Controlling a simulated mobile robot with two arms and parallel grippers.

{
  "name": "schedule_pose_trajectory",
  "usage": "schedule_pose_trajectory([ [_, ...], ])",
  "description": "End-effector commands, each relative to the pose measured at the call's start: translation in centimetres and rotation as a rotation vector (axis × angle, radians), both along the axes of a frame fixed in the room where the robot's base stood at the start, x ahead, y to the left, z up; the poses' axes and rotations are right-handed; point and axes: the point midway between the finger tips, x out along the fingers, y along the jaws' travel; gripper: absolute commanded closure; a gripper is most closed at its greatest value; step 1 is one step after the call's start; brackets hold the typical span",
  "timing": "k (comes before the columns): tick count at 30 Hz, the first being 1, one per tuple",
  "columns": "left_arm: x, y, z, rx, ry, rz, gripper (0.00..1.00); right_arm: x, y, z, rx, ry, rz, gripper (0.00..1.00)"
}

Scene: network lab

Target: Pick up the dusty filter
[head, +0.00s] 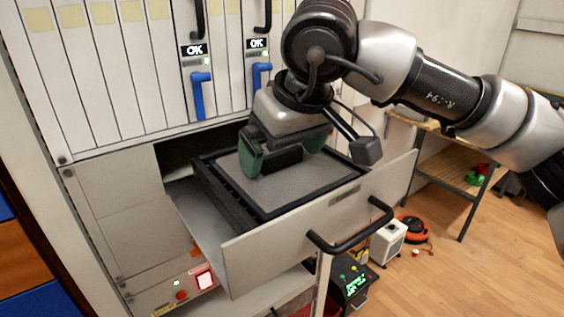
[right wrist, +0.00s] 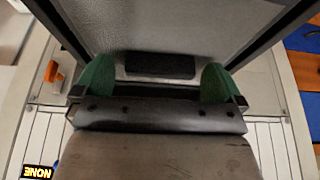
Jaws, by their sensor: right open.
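The dusty filter (head: 308,180) is a flat grey panel in a black frame. It lies in an open, light grey drawer (head: 265,248) of the cabinet. My right gripper (head: 283,160) is over the back part of the filter, with its green fingers spread apart and pointing down. In the right wrist view, the filter (right wrist: 190,30) fills the top middle, and the right gripper (right wrist: 158,82) has a dark block between its two green fingertips. I cannot tell whether the fingers touch the filter. My left gripper is not in view.
The drawer front has a black handle (head: 350,232). Above are white cabinet modules with blue handles (head: 198,95) and OK displays. A wooden workbench (head: 440,140) stands at the right. A white box (head: 388,242) and an orange reel (head: 413,229) are on the wooden floor.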

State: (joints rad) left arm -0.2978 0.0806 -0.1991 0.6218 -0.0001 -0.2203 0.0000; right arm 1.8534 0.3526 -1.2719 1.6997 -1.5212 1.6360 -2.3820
Motion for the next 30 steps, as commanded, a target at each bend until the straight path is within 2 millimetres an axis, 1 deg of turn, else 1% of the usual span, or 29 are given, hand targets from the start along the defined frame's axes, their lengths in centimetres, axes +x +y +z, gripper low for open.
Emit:
schedule_pose_trajectory([
  [3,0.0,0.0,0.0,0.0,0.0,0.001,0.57,0.0,0.0,0.0,0.0,0.0,0.0,0.0],
  [4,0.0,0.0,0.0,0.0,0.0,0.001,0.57,0.0,0.0,0.0,0.0,0.0,0.0,0.02],
  [12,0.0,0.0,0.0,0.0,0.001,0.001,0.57,0.0,0.0,0.0,0.0,0.0,0.0,0.43],
  [14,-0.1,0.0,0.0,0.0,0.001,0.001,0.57,0.0,0.0,0.0,0.0,0.0,0.0,0.51],
  [23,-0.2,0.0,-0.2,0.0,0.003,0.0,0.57,0.0,0.0,0.3,0.0,-0.002,0.0,0.51],
  [26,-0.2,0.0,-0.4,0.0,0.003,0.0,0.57,0.0,0.0,0.9,0.001,-0.003,0.0,0.51],
  [29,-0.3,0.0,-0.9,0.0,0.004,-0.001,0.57,0.0,0.0,2.0,0.001,-0.003,0.001,0.51],
  [30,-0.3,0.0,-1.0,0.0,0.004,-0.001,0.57,0.0,0.1,2.7,0.002,-0.004,-0.001,0.51],
])
